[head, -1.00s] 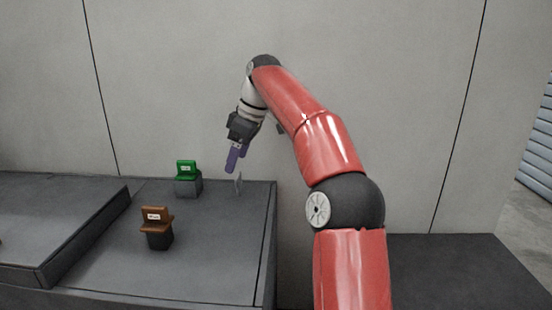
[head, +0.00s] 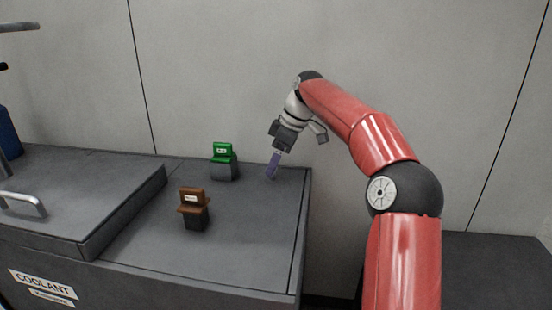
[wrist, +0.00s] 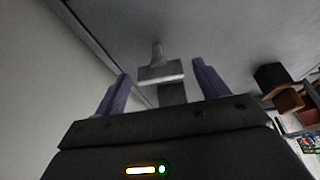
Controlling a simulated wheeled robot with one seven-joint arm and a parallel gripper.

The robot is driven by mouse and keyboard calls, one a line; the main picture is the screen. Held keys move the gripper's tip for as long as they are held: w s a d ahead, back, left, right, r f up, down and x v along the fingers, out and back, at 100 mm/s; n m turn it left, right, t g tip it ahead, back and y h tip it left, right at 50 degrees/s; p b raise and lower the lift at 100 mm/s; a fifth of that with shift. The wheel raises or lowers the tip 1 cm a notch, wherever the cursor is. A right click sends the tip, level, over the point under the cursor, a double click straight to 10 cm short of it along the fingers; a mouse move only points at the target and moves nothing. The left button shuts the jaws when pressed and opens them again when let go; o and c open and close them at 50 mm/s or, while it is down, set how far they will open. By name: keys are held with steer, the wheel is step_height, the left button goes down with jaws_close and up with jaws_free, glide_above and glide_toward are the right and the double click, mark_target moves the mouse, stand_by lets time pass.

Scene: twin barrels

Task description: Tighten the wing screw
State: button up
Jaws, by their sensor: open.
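The wing screw (wrist: 160,72) shows in the wrist view as a grey stem with a wide flat wing, standing up from the dark cabinet top. It lies between the two purple fingers of my gripper (wrist: 161,84), with a visible gap on each side. My gripper is open and empty. In the head view my gripper (head: 272,168) points down at the far right corner of the cabinet top (head: 250,215). There the fingers cover the place of the screw, and I cannot make it out.
A green labelled part (head: 223,150) on a grey block stands left of my gripper. A brown labelled part (head: 192,200) on a dark block stands nearer. A raised lid (head: 80,195) with a handle (head: 22,204) is at left. A wall is close behind.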

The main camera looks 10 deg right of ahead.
steer(key=c, duration=1)
steer(key=shift+m, duration=0.4)
steer(key=m+t+h, duration=0.1)
steer(key=m, duration=0.2)
steer(key=shift+s+a+m, duration=0.1)
steer(key=shift+s+m, duration=0.05)
steer(key=shift+m, duration=0.25)
steer(key=m, duration=0.2)
steer(key=m+t+h, duration=0.1)
steer(key=m, duration=0.1)
steer(key=shift+a+m+t+h, duration=0.15)
steer(key=shift+m+t+h, duration=0.15)
steer(key=m, duration=0.2)
steer(key=m+h, duration=0.1)
steer(key=m, duration=0.1)
steer(key=shift+a+h, duration=0.1)
steer(key=shift+h, duration=0.2)
steer(key=shift+m+h, duration=0.8)
steer(key=shift+m, duration=1.4)
steer(key=shift+r, duration=0.1)
